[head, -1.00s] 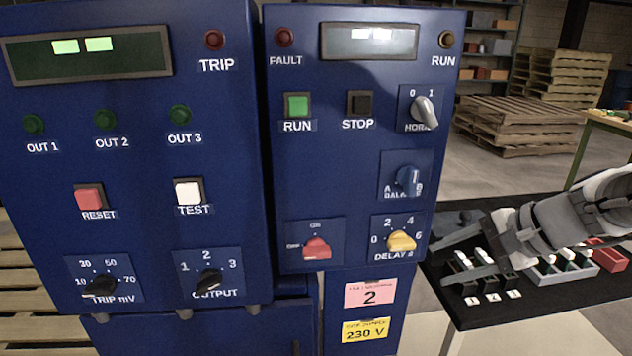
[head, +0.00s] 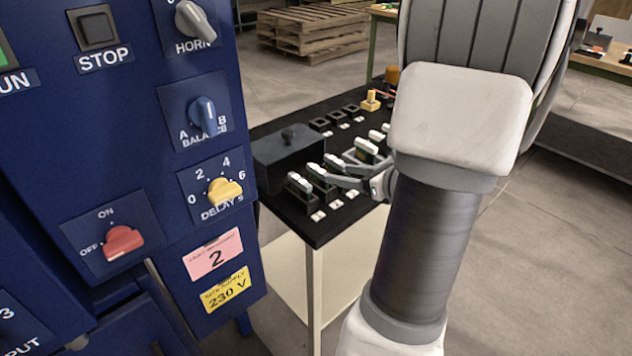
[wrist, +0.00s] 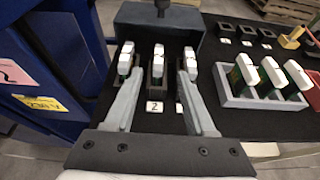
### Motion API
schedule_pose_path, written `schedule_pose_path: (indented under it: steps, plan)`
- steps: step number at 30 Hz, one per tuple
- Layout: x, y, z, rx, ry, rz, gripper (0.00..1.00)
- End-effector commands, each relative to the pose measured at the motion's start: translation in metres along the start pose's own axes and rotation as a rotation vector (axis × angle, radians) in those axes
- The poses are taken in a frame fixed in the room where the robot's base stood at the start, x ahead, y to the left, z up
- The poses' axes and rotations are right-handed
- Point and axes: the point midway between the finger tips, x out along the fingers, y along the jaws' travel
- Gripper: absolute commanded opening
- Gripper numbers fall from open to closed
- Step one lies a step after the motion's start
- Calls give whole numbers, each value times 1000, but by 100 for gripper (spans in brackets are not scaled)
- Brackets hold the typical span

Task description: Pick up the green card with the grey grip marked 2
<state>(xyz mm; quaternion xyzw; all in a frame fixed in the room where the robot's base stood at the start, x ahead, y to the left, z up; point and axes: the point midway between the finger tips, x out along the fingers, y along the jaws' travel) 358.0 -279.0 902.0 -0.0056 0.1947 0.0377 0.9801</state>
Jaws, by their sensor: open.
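The card marked 2 (wrist: 158,65) stands upright in the middle of a row of three in the wrist view, with a pale grip on top. A white label with a 2 (wrist: 154,107) lies in front of it. In the head view the middle card (head: 317,170) is partly hidden by my gripper. My gripper (wrist: 157,78) is open, its two fingers reaching along either side of the middle card. The left finger is close to the left card (wrist: 126,58), the right finger close to the right card (wrist: 190,62). Contact cannot be told.
A dark box with a knob (wrist: 160,17) stands just behind the row. A grey rack (wrist: 265,97) with three similar cards is to the right. Empty dark sockets (wrist: 247,30) and a yellow piece (wrist: 292,38) lie farther back. The blue cabinet (head: 150,180) stands left of the black table.

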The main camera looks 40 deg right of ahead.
Motion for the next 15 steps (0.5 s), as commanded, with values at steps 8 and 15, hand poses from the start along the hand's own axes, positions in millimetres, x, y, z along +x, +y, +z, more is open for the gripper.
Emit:
schedule_pose_path:
  steps: [8,15]
  plan:
    - [57,0,-2,-3,0,3,55]
    - [73,1,0,-4,0,1,55]
